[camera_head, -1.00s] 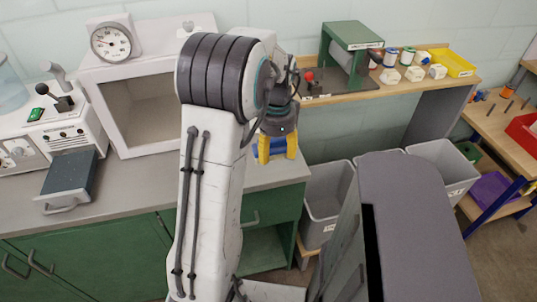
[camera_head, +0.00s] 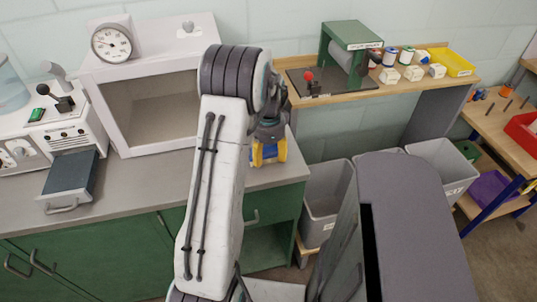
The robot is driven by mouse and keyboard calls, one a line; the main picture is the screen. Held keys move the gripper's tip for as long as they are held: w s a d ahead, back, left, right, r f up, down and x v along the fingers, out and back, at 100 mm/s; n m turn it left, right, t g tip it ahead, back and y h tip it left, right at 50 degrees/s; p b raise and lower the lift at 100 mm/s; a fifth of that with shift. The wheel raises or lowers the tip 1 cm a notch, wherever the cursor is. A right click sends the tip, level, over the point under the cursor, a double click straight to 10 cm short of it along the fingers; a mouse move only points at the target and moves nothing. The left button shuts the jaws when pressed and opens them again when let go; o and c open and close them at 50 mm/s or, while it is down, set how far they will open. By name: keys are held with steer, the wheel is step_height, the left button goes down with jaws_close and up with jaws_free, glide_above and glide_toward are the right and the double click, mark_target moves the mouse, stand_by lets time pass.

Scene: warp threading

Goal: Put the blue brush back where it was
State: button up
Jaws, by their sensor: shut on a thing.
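My gripper (camera_head: 269,157) is above the grey counter, near its right end and right of the open white box. Its yellow fingers point down and are shut on the blue brush (camera_head: 270,151). Only a small blue patch of the brush shows between the fingers; the rest of it is hidden. My arm covers part of the counter to the left. I cannot tell whether the brush touches the counter.
The open white box (camera_head: 107,118) with a dial gauge (camera_head: 111,43) on top stands at the left. A green machine (camera_head: 350,37) and a yellow tray (camera_head: 452,63) are on the wooden shelf. Grey bins (camera_head: 322,210) stand right of the counter (camera_head: 130,178).

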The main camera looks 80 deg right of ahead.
mark_target(268, 146)
steer(key=shift+f, duration=0.1)
steer(key=shift+f, duration=0.1)
steer(key=o, duration=1.1)
step_height(268, 146, up, 12)
steer(key=shift+r+p, duration=0.2)
steer(key=shift+p, duration=0.2)
stand_by(0.7)
